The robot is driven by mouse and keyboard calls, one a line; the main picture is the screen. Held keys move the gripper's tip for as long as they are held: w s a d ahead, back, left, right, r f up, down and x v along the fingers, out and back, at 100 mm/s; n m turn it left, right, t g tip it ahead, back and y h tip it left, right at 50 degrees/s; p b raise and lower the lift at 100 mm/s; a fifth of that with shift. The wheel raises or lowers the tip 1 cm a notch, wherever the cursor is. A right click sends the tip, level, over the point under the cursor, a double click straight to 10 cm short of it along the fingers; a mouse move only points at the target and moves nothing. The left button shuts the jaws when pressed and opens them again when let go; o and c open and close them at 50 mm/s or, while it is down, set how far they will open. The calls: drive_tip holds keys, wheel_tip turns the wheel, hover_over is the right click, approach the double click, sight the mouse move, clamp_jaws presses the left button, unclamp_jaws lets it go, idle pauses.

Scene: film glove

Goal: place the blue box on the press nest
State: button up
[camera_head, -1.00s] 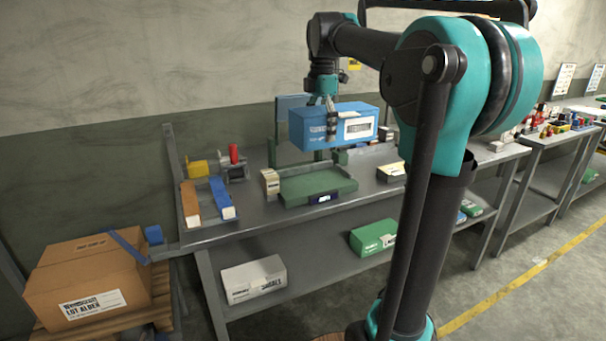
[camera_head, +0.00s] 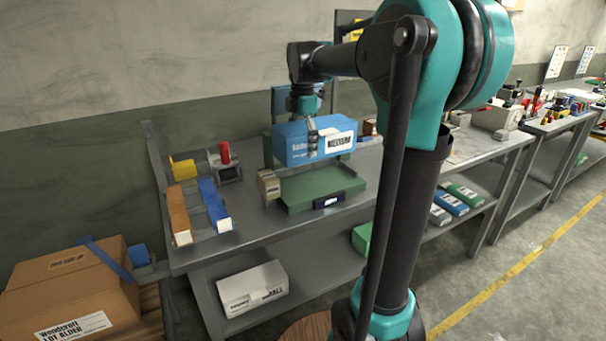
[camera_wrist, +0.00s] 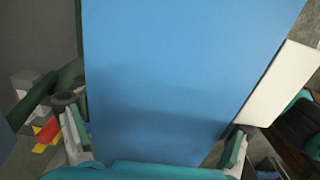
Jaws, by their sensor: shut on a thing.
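The blue box (camera_head: 294,150), with a white label on its front, is held by my gripper (camera_head: 312,140) in the head view. My gripper comes down from above and is shut on the box. In the wrist view the blue box (camera_wrist: 180,70) fills the middle, with a finger of my gripper (camera_wrist: 160,140) on each side. The green tray-like press nest (camera_head: 295,201) sits on the bench below the box. The box appears above it, apart from its surface. The back of the nest is partly hidden by the box.
A small tan box (camera_head: 268,186) stands at the nest's left. Orange (camera_head: 178,215) and blue (camera_head: 213,203) long boxes lie further left, near a red-topped fixture (camera_head: 225,160). A large carton (camera_head: 70,290) stands at lower left. The lower shelf holds a white box (camera_head: 252,287).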

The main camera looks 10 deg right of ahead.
wheel_tip(320, 180, down, 10)
drive_tip(key=shift+r, duration=0.1)
idle(0.4)
drive_tip(key=o, duration=1)
wheel_tip(320, 180, up, 12)
drive_tip(key=shift+f, duration=0.1)
